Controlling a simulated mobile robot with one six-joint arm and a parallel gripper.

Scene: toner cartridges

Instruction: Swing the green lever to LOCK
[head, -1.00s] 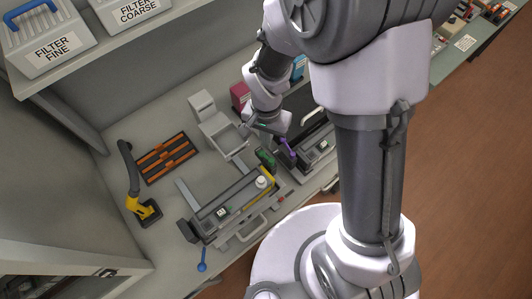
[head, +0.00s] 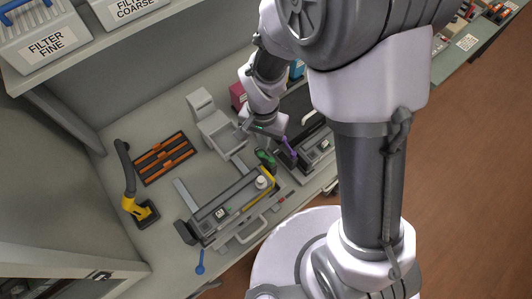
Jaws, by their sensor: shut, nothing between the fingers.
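The green lever (head: 265,158) stands at the right end of a grey cartridge unit (head: 212,213) on the bench. A purple lever (head: 291,151) stands just right of it, on a second cartridge unit (head: 318,152). My gripper (head: 277,137) is shut and empty, just above and beside these two levers. Its fingertips are small and partly hidden, so I cannot tell whether they touch the green lever. The LOCK marking cannot be read from here.
A blue lever (head: 200,262) hangs at the unit's front left. A yellow and black tool (head: 140,210), an orange-barred tray (head: 164,157) and a grey stand (head: 212,122) occupy the bench. My arm covers the right middle of the view.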

